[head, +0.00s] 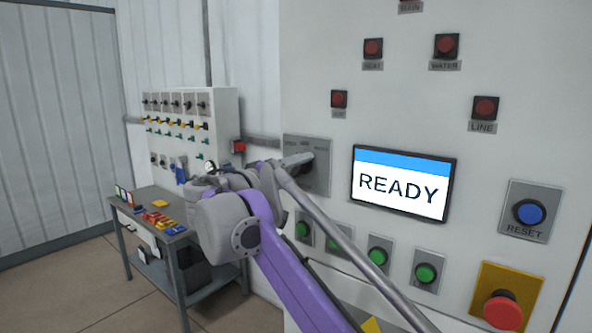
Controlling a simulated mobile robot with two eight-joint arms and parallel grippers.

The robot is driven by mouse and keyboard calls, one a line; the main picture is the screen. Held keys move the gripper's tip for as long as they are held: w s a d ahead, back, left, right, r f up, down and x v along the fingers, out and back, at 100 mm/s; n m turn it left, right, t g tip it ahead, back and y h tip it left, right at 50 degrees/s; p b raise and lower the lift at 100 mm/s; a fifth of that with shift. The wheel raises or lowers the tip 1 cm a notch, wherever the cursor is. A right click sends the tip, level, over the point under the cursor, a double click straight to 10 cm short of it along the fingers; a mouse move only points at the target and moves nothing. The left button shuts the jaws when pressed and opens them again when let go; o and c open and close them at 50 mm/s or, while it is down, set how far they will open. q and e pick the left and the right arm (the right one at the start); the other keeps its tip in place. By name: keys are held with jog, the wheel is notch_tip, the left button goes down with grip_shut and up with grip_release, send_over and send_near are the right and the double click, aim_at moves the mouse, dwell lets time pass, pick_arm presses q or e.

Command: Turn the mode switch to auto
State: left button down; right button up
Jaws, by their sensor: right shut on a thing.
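The mode switch (306,159) sits on a grey plate (322,178) on the large white panel, left of the screen. Small labels run along the plate's top edge, too small to read. My right arm reaches up from the bottom right, and my right gripper (284,163) is at the switch, shut on its handle. The arm and wrist hide part of the gripper and the plate's lower left. The switch handle looks turned sideways, but I cannot tell which label it points at. My left gripper is not in view.
A screen (403,183) reads READY. Green buttons (378,256), a blue RESET button (529,211) and a red emergency button (503,311) are on the panel near my arm. A grey table (149,219) with small coloured items stands at the left below a smaller control box (222,111).

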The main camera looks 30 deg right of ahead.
jog(key=shift+m, duration=1.1)
jog(key=o, duration=1.4)
jog(key=v, duration=1)
jog(key=shift+s+a+b, duration=0.15)
jog(key=shift+a+b, duration=0.2)
jog(key=shift+f, duration=0.1)
